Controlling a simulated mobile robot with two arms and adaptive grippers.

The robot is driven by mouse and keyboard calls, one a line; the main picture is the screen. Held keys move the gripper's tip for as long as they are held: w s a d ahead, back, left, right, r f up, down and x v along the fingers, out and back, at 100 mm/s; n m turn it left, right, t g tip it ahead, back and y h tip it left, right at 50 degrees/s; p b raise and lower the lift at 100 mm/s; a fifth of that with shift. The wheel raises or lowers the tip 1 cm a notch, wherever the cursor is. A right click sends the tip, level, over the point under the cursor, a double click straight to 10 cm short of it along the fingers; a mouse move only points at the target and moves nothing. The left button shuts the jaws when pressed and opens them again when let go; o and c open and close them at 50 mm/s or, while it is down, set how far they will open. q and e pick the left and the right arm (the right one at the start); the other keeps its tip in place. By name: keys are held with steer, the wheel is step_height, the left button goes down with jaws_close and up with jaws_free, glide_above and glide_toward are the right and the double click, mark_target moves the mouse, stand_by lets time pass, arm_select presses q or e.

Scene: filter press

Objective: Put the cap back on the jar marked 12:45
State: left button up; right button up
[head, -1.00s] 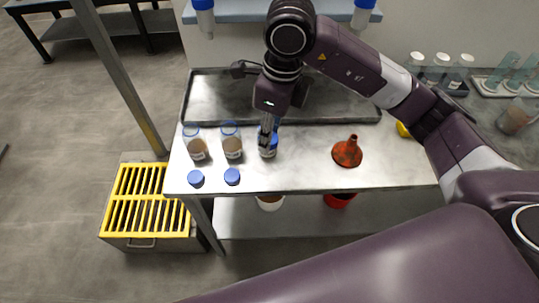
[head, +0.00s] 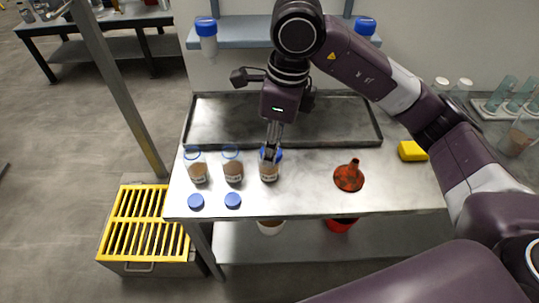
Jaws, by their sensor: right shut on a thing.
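Three jars with brownish contents and pale labels stand in a row at the front left of the bench: a left jar (head: 197,171), a middle jar (head: 232,171) and a right jar (head: 268,174). The labels are too small to read. The left and middle jars look open, with a blue cap (head: 196,201) and another blue cap (head: 233,200) lying in front of them. My right gripper (head: 271,153) points down at the mouth of the right jar, shut on a blue cap there. The fingers partly hide this cap, and I cannot tell whether it is seated. My left gripper is out of view.
A grey metal tray (head: 225,108) lies behind the jars. A red funnel (head: 349,178) and a yellow block (head: 412,151) are to the right. A shelf (head: 290,32) hangs above the back. The bench between right jar and funnel is clear.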

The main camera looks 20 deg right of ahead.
steer(key=shift+s+d+f+n, duration=0.25)
steer(key=shift+d+n, duration=0.05)
steer(key=shift+n, duration=0.6)
steer(key=s+d+f+n+g, duration=0.1)
steer(key=s+d+f+n, duration=0.1)
steer(key=n, duration=0.9)
steer(key=s+d+f+n+g+h, duration=0.1)
steer(key=s+n, duration=0.4)
steer(key=n, duration=0.6)
steer(key=shift+s+d+f, duration=0.15)
steer(key=shift+d+f, duration=0.5)
steer(key=shift+d, duration=0.25)
